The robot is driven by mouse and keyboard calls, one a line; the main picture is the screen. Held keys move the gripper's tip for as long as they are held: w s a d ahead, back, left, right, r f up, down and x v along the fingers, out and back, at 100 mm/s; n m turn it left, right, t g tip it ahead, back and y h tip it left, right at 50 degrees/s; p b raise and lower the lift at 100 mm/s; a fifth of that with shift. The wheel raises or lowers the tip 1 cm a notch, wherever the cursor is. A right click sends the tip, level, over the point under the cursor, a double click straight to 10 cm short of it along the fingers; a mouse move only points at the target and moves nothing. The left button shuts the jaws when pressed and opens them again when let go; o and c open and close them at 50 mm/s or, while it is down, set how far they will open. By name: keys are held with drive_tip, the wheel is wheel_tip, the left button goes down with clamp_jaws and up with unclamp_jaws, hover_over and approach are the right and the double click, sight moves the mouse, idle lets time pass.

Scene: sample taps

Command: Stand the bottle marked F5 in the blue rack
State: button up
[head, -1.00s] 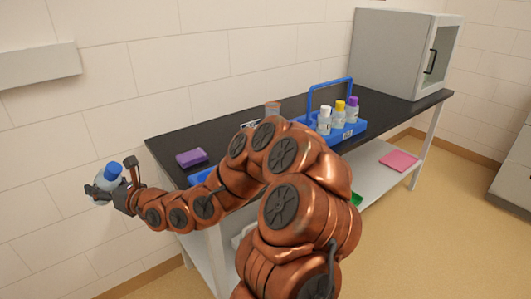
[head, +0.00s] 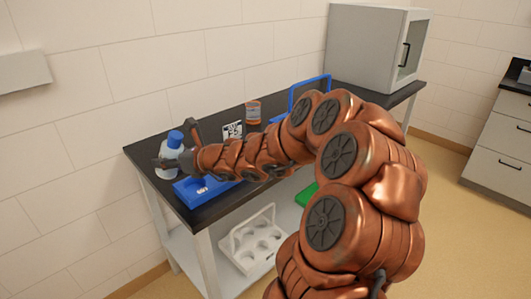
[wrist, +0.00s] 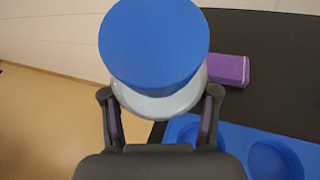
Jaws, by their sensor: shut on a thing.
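My gripper (head: 174,162) is shut on a bottle with a blue cap (head: 175,138) and a pale body. The bottle is about upright, near the left end of the black table. In the wrist view the blue cap (wrist: 155,42) fills the upper middle, between the fingers (wrist: 160,98); no marking can be read. A blue rack (head: 203,192) lies at the table's near left corner, partly hidden by my arm. In the wrist view the rack (wrist: 225,135) shows round wells at lower right, beside and below the bottle. The visible wells look empty.
A purple block (wrist: 228,70) lies on the table beyond the rack. A brown jar (head: 253,114) and a coded card (head: 232,130) stand farther back. A white carrier (head: 236,240) sits below.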

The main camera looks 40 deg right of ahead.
drive_tip(key=s+d+h, duration=0.1)
drive_tip(key=s+d, duration=0.1)
drive_tip(key=d, duration=0.3)
drive_tip(key=s+d+f+g+h+p, duration=0.1)
drive_tip(key=s+d, duration=0.2)
drive_tip(key=d, duration=0.2)
drive_tip(key=s+d+m+g+h+p, duration=0.1)
drive_tip(key=s+d, duration=0.2)
drive_tip(key=d, duration=0.2)
drive_tip(key=shift+s+d+f, duration=0.1)
drive_tip(key=shift+s+f, duration=0.15)
drive_tip(key=shift+f, duration=0.05)
drive_tip(key=s+d+m+g+h, duration=0.2)
drive_tip(key=s+d+h, duration=0.1)
drive_tip(key=s+d, duration=0.55)
drive_tip(key=w+d+p, duration=0.1)
drive_tip(key=w+d, duration=0.2)
drive_tip(key=w, duration=0.1)
drive_tip(key=w+d+f+p, duration=0.1)
drive_tip(key=w+d, duration=0.2)
drive_tip(key=w, duration=0.2)
drive_tip(key=w+d+f, duration=0.1)
drive_tip(key=w+d, duration=0.3)
drive_tip(key=w, duration=0.1)
drive_tip(key=shift+w+p, duration=0.25)
drive_tip(key=shift+p, duration=0.15)
drive_tip(key=shift+f, duration=1.9)
drive_tip(key=shift+f, duration=0.1)
drive_tip(key=o, duration=1.4)
drive_tip(key=shift+c, duration=0.2)
